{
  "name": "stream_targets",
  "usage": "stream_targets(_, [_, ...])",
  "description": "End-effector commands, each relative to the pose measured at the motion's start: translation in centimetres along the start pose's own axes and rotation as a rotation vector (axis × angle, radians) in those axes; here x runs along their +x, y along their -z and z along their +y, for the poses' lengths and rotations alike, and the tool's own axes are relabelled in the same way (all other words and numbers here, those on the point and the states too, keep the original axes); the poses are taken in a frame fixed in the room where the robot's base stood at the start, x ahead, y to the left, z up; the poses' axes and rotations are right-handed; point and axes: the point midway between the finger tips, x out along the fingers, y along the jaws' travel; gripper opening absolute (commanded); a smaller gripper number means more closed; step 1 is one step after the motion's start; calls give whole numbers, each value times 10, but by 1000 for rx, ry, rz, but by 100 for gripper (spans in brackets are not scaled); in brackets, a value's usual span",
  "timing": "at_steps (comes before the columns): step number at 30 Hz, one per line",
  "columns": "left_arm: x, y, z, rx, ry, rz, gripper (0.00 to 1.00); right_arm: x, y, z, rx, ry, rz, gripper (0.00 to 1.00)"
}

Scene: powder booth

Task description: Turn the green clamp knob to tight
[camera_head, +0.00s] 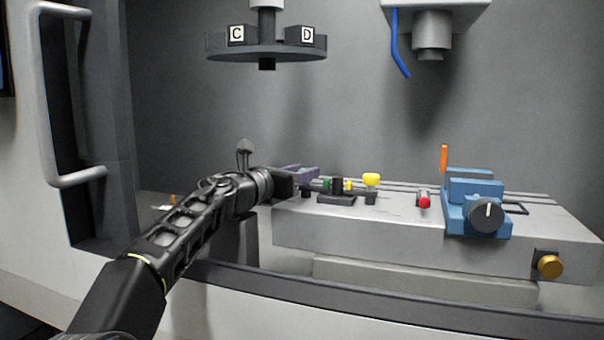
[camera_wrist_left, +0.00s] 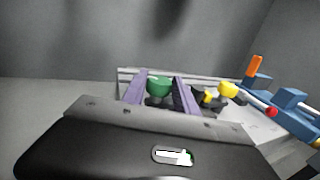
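The green clamp knob (camera_wrist_left: 160,86) shows in the left wrist view between my two purple fingers, with a gap on each side. In the head view only a small green part of the knob (camera_head: 326,184) shows, just beyond my fingertips. My left gripper (camera_head: 309,174) reaches over the left end of the grey machine table with its fingers apart. In the left wrist view the gripper (camera_wrist_left: 160,84) looks open and holds nothing. I cannot tell whether the fingertips reach around the knob or stop short of it. My right gripper is not in view.
Right of the green knob are a black fixture (camera_head: 337,197), a yellow knob (camera_head: 371,180), a red-tipped part (camera_head: 424,201) and a blue vise (camera_head: 474,190) with a black dial. A round tool carousel (camera_head: 266,47) hangs above. A brass knob (camera_head: 550,265) is on the table's front (camera_head: 400,235).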

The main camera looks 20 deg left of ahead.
Motion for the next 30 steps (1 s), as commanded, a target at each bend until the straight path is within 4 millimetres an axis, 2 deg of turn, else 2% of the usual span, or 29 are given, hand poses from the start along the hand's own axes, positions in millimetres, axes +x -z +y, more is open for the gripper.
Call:
stream_targets(1, [0,0,0,0,-1,1,40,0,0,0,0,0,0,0])
stream_targets(7, [0,0,0,0,-1,0,56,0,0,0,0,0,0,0])
stream_targets(17, [0,-5,0,0,0,-1,56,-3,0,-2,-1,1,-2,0])
stream_targets(23, [0,-31,0,0,0,-1,56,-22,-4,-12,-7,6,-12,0])
stream_targets(30, [0,-78,0,1,0,0,56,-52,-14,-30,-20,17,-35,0])
